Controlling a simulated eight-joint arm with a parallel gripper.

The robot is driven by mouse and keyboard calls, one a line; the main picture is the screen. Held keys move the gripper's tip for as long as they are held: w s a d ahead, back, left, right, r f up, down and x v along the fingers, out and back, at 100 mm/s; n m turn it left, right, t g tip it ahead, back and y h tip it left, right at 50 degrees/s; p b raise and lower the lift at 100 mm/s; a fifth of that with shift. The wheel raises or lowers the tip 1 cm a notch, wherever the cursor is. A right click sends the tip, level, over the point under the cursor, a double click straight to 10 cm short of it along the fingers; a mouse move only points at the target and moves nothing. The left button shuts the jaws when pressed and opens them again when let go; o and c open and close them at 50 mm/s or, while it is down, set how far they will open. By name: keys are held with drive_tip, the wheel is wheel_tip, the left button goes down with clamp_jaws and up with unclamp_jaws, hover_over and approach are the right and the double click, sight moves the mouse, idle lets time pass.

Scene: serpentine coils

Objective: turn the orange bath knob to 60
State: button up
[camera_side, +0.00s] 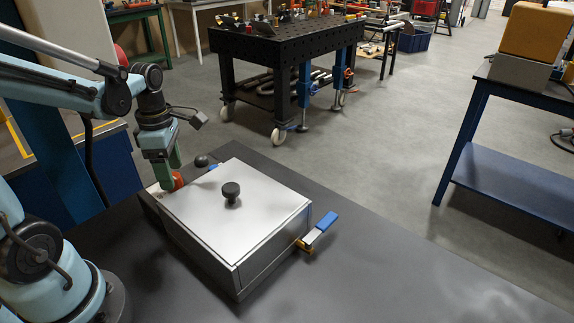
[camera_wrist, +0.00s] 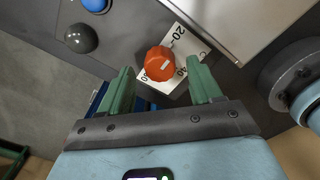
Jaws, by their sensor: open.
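The orange bath knob (camera_wrist: 159,64) is on the front of a metal box and sits in front of a white dial plate (camera_wrist: 203,47) printed with 20 and 40. A pale line marks the knob's face; I cannot tell which number it points at. My gripper (camera_wrist: 160,68) is open, with one green finger on each side of the knob and visible gaps to it. In the side view the knob (camera_side: 178,180) shows partly, just below my gripper (camera_side: 172,172) at the box's left side. I cannot tell whether the fingers touch it.
The pale metal box (camera_side: 240,212) has a black lid knob (camera_side: 231,190) and a blue-handled lever (camera_side: 318,229) at its right. A dark dome (camera_wrist: 81,38) and a blue button (camera_wrist: 96,4) lie left of the orange knob. The dark tabletop (camera_side: 400,275) is clear at the right.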

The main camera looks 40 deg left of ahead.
drive_tip(key=shift+f, duration=0.8)
drive_tip(key=shift+c, duration=0.5)
drive_tip(key=c, duration=0.9)
